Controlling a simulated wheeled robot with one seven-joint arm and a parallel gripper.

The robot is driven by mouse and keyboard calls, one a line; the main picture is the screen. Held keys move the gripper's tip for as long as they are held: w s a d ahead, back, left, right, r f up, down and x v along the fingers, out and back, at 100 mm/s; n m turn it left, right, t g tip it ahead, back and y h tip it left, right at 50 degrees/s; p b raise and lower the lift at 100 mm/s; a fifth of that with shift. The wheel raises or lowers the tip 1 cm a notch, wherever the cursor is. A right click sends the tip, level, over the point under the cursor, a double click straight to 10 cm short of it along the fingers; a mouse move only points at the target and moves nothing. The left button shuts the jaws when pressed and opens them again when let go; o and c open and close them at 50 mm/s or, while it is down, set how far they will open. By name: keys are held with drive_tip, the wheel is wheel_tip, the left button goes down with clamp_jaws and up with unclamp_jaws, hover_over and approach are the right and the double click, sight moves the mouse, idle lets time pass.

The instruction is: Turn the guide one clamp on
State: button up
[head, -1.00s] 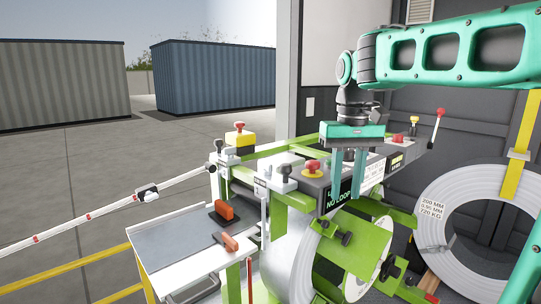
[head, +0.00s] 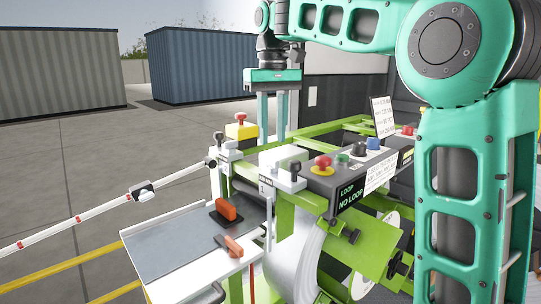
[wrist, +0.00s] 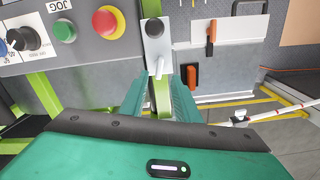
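A black clamp knob (head: 295,168) stands on a white block on the machine's green frame, just left of the control box. In the wrist view the black knob (wrist: 154,27) sits on a grey plate with a white peg below it. A second black knob (head: 218,137) stands at the far end of the frame, left of the yellow box.
The control box (head: 345,187) carries a red stop button (head: 322,162) and other buttons. A yellow box with a red button (head: 241,128) is close to my gripper's left. The grey tray (head: 172,243) bears orange handles. A white striped bar (head: 90,225) reaches left.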

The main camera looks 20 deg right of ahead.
sight(273, 158)
wheel_tip(273, 158, down, 6)
drive_tip(key=shift+d+f, duration=0.1)
idle(0.4)
clamp_jaws()
